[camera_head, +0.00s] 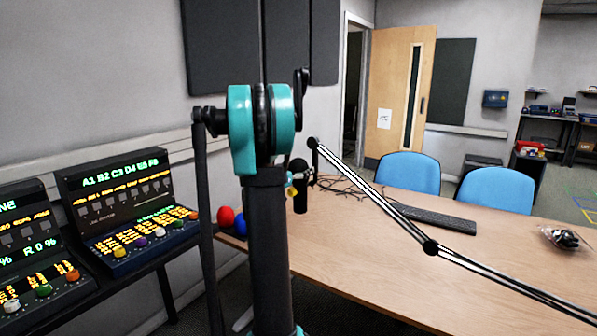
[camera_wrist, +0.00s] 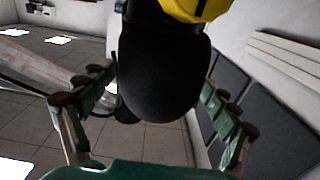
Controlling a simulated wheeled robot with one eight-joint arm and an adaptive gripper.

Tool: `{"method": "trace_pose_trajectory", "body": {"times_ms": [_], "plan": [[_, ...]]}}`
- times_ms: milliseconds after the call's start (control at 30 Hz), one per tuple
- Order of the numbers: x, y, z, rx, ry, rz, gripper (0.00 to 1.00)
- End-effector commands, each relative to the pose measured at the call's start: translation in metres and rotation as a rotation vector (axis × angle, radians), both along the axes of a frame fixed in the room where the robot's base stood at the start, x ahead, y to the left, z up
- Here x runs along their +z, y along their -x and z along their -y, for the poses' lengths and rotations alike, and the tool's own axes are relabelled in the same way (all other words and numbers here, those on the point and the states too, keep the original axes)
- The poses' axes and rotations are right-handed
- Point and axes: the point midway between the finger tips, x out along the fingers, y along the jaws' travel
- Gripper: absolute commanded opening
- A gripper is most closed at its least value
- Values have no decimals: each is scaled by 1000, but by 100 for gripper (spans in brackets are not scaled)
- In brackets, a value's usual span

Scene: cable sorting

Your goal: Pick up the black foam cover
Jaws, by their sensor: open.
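The black foam cover (camera_wrist: 163,70) is large and rounded in the wrist view, with a yellow part (camera_wrist: 195,8) at its top edge. My gripper (camera_wrist: 155,120) is open, with its green fingers apart to the left and right of the cover. I see no clear contact between fingers and foam. In the head view, a small black rounded shape (camera_head: 299,166) beside my arm may be the cover, near the upper end of a thin boom arm (camera_head: 375,198). My gripper is mostly hidden behind my arm there.
A wooden table (camera_head: 340,255) carries a keyboard (camera_head: 433,219), loose cables (camera_head: 345,184) and a clear bag (camera_head: 566,238). A red ball (camera_head: 226,217) and a blue ball (camera_head: 241,225) show beside my arm. Control consoles (camera_head: 125,205) stand at left. Blue chairs (camera_head: 408,172) stand behind the table.

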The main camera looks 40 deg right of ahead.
Motion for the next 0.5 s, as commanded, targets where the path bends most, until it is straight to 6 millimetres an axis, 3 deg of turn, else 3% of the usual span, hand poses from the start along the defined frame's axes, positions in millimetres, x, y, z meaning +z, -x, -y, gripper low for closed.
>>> {"method": "trace_pose_trajectory", "body": {"times_ms": [200, 500], "plan": [[0, 0, 0, 1, 0, 0, 87], [0, 0, 0, 0, 0, 0, 50]]}}
